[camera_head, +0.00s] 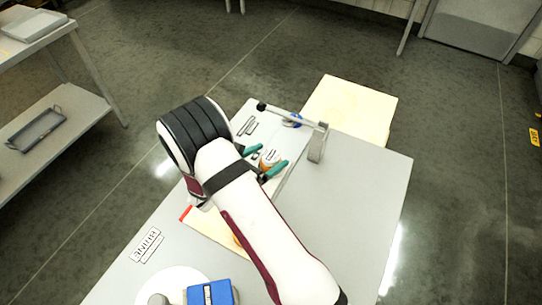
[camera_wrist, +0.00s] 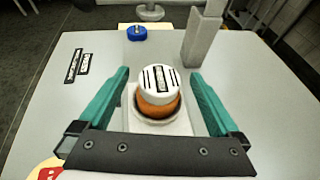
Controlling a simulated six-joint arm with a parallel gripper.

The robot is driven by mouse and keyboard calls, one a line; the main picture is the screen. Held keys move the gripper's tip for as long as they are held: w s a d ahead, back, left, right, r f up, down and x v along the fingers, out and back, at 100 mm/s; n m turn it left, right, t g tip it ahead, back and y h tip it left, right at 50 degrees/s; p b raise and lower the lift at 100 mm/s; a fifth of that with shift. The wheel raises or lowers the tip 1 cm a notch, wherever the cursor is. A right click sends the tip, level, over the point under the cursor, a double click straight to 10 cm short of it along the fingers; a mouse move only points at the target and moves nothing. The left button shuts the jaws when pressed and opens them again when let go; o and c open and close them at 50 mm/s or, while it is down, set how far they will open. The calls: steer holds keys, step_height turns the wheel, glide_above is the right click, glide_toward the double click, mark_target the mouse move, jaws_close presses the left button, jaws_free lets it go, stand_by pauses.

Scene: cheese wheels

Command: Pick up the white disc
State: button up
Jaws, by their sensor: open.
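The white disc (camera_wrist: 158,85) has black bars and a dark label on top. It sits on an orange wheel (camera_wrist: 158,109), which rests on a pale base (camera_wrist: 178,125). My gripper (camera_wrist: 159,72) is open, with one green finger to the left of the disc and one to the right. Clear gaps show on both sides, and neither finger touches it. In the head view the disc (camera_head: 273,154) shows small between the fingers of my gripper (camera_head: 269,157). My arm hides part of the table there.
A grey upright post (camera_wrist: 203,40) stands behind the disc to the right, with a bar at its top. A blue object (camera_wrist: 137,33) lies farther back. A blue box (camera_head: 210,293) and white round plate (camera_head: 180,277) are at the front. The table's right side (camera_head: 355,200) is clear.

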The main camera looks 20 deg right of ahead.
steer(key=c, duration=1.4)
steer(key=shift+r, duration=0.1)
steer(key=shift+c, duration=0.2)
